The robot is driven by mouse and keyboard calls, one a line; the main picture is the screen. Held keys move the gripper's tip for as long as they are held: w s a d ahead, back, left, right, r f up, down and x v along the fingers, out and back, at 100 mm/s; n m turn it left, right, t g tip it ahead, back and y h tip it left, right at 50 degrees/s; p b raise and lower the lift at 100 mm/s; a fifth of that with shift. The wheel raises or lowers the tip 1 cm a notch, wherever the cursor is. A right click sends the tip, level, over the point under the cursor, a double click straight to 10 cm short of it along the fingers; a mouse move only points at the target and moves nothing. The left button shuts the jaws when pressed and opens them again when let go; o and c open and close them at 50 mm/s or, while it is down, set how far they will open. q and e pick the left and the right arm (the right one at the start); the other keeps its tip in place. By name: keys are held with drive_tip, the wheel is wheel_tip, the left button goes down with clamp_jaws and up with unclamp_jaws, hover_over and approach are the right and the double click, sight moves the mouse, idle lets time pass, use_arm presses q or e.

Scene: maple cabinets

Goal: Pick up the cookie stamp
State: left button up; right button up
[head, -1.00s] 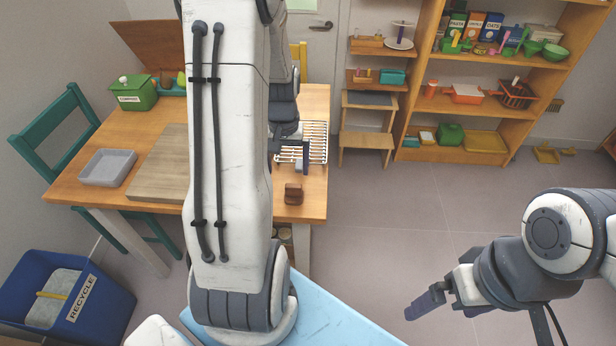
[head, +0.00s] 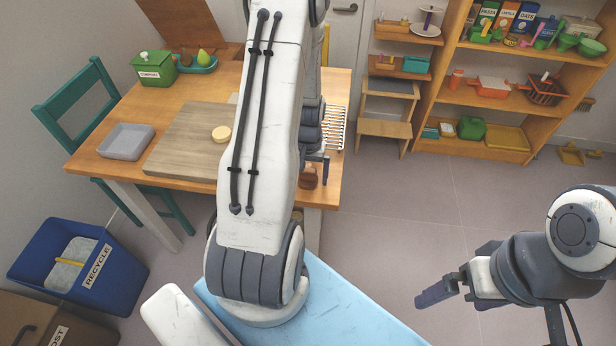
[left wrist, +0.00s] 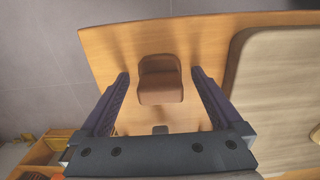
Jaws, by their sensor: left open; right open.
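The cookie stamp, a small brown block with a raised rounded part, stands on the wooden table near its front right edge; in the head view it (head: 308,178) is partly hidden by my left arm. In the left wrist view the cookie stamp (left wrist: 160,80) lies between the two fingers, with a gap on each side. My left gripper (head: 322,166) is open and empty, close to the stamp; the left wrist view shows both its fingers. My right gripper (head: 432,296) is open and empty, over the floor at the lower right, away from the table.
A cutting board (head: 185,145) bears a round pale disc (head: 221,133). A wire rack (head: 336,128) lies behind the stamp. A grey tray (head: 126,141) and a green compost box (head: 152,68) stand on the table's left side. A blue recycle bin (head: 75,265) stands on the floor.

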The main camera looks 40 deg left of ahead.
sight(308, 169)
use_arm(q)
drive_tip(key=c, duration=1.4)
drive_tip(key=shift+c, duration=0.2)
drive_tip(key=shift+r, duration=0.1)
drive_tip(key=shift+r, duration=0.65)
wheel_tip(308, 169, up, 3)
drive_tip(key=shift+a, duration=0.1)
drive_tip(key=s+d+r, duration=0.5)
drive_tip(key=d+r, duration=0.1)
drive_tip(key=d, duration=0.4)
drive_tip(key=shift+d+r, duration=0.3)
